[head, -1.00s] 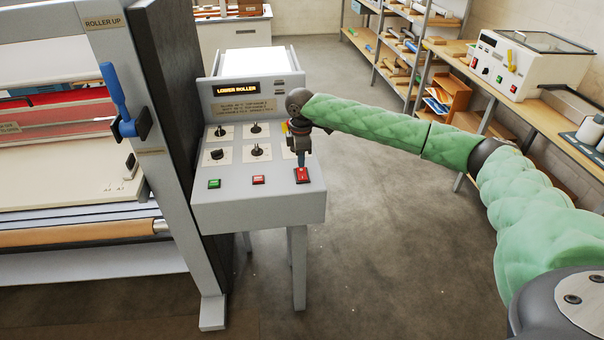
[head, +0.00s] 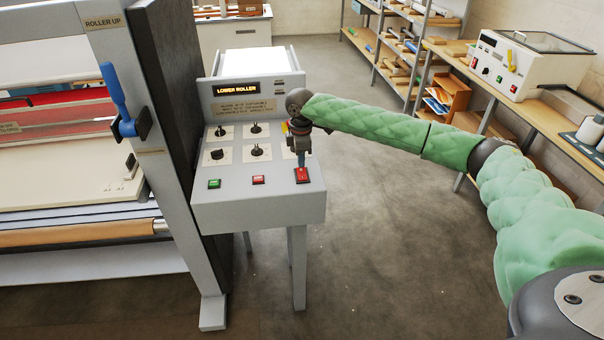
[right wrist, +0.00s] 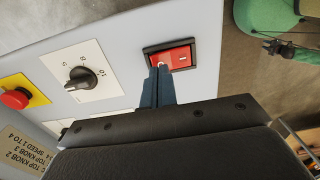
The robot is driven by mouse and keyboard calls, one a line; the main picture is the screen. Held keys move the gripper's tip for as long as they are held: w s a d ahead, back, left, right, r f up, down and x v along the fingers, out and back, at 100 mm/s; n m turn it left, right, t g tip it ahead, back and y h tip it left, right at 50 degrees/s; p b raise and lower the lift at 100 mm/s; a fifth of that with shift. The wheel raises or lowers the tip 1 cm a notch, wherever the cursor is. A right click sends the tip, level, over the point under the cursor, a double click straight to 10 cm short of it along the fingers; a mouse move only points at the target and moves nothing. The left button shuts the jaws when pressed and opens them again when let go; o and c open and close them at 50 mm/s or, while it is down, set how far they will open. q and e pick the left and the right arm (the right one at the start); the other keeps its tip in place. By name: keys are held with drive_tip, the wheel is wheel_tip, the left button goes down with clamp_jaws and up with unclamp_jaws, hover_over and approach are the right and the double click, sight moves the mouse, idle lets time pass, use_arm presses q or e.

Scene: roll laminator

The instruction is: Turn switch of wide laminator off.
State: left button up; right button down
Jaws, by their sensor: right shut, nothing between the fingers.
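The wide laminator's grey control box (head: 250,212) stands beside its frame, with a lit display (head: 236,88) reading "LOWER ROLLER". A red rocker switch (head: 302,175) sits at the front right of its panel. The switch also shows in the right wrist view (right wrist: 181,57), in a black bezel, with an "I" mark on one half and an "O" mark by the fingertips. My right gripper (head: 302,164) is shut and empty, its blue fingertips (right wrist: 160,72) at the "O" end of the switch, seemingly touching it. The fingertips hide part of that end. My left gripper is not in view.
A green button (head: 214,184), a red button (head: 258,180) and several black knobs share the panel. In the right wrist view a red stop button (right wrist: 15,98) sits on yellow. A smaller white laminator (head: 510,65) stands on the right bench. The floor between is clear.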

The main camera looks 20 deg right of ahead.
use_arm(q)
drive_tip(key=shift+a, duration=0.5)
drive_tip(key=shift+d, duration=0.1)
use_arm(e)
drive_tip(key=shift+f, duration=0.15)
